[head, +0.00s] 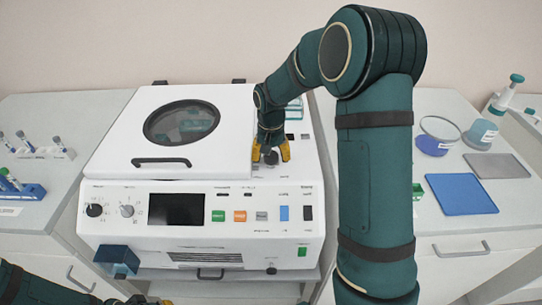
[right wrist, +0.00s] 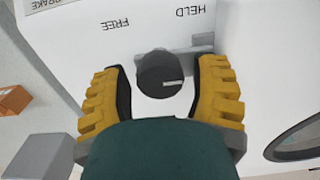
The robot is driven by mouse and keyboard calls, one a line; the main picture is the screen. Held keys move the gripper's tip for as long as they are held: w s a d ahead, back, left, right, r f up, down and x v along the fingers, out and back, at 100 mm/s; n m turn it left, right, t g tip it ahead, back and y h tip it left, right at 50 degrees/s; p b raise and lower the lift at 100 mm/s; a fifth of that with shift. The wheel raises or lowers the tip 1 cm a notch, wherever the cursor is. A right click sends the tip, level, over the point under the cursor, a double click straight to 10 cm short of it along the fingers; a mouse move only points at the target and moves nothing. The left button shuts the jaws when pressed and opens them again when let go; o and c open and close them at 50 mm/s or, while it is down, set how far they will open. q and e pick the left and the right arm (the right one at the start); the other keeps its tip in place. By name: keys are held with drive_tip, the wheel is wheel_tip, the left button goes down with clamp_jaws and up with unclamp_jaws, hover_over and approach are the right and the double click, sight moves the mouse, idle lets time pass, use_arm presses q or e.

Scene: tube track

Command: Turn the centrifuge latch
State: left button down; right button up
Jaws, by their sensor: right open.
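The white centrifuge (head: 115,163) stands in the middle of the head view, its lid down. The latch is a dark round knob (right wrist: 160,74) with a pale mark pointing right in the right wrist view. A grey bar sits behind it, beside the upside-down labels "FREE" and "HELD". In the head view the knob (head: 271,157) is right of the lid handle. My right gripper (right wrist: 165,72) is open, with one yellow finger on each side of the knob and visible gaps. My left gripper (head: 150,299) shows only partly at the bottom edge; its jaws are unclear.
The lid has a round dark window (head: 182,122) and a black handle (head: 161,162). The front panel carries a screen (head: 176,209), dials and coloured buttons. Blue tube racks (head: 22,193) stand left. A blue mat (head: 460,194) and beakers occupy the right bench.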

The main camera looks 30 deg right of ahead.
drive_tip(key=shift+c, duration=0.4)
drive_tip(key=c, duration=0.9)
drive_tip(key=shift+o, duration=0.2)
use_arm(q)
drive_tip(key=shift+r, duration=0.15)
use_arm(e)
drive_tip(key=shift+n, duration=0.5)
drive_tip(key=n+p, duration=0.1)
drive_tip(key=n, duration=0.2)
drive_tip(key=shift+n, duration=0.4)
drive_tip(key=n+p, duration=0.1)
drive_tip(key=n, duration=0.3)
drive_tip(key=n+p, duration=0.1)
drive_tip(key=n, duration=0.4)
drive_tip(key=shift+p, duration=0.3)
use_arm(q)
drive_tip(key=shift+w+a+r+p, duration=0.1)
drive_tip(key=shift+w+r+p, duration=0.15)
drive_tip(key=shift+r, duration=0.5)
drive_tip(key=shift+w+r+p, duration=0.15)
drive_tip(key=shift+w+r, duration=0.1)
drive_tip(key=shift+r, duration=0.5)
drive_tip(key=shift+w+a+r+p, duration=0.1)
drive_tip(key=shift+w+r+p, duration=0.15)
drive_tip(key=shift+r, duration=0.5)
use_arm(e)
drive_tip(key=shift+n, duration=2.3)
